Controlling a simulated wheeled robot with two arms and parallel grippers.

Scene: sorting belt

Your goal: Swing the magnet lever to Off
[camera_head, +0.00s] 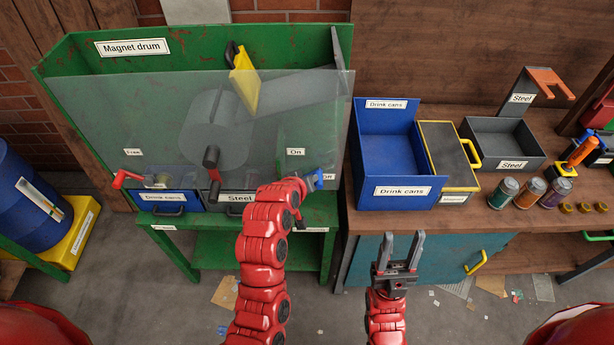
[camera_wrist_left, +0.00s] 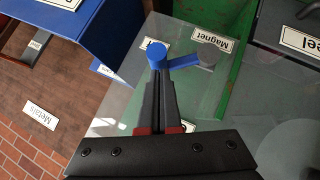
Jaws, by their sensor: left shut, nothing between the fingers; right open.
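The magnet lever (camera_head: 319,178) is blue and sits at the right end of the green magnet drum machine (camera_head: 60,65). Its handle is close beside the "Off" label (camera_head: 329,177), below and right of the "On" label (camera_head: 296,152). In the left wrist view the blue lever (camera_wrist_left: 157,54) shows a round knob and a short arm, near the "Magnet" label (camera_wrist_left: 212,40). My left gripper (camera_wrist_left: 156,80) is shut and empty, its fingertips at the knob; contact is unclear. My right gripper (camera_head: 403,246) is open and empty in front of the teal cabinet.
A clear panel (camera_head: 150,110) covers the drum front. A red handle (camera_head: 122,178) sits at the machine's left. A blue drink cans bin (camera_head: 383,177), a grey steel bin (camera_head: 505,145) and several cans (camera_head: 530,191) stand on the right bench. Scraps lie on the floor.

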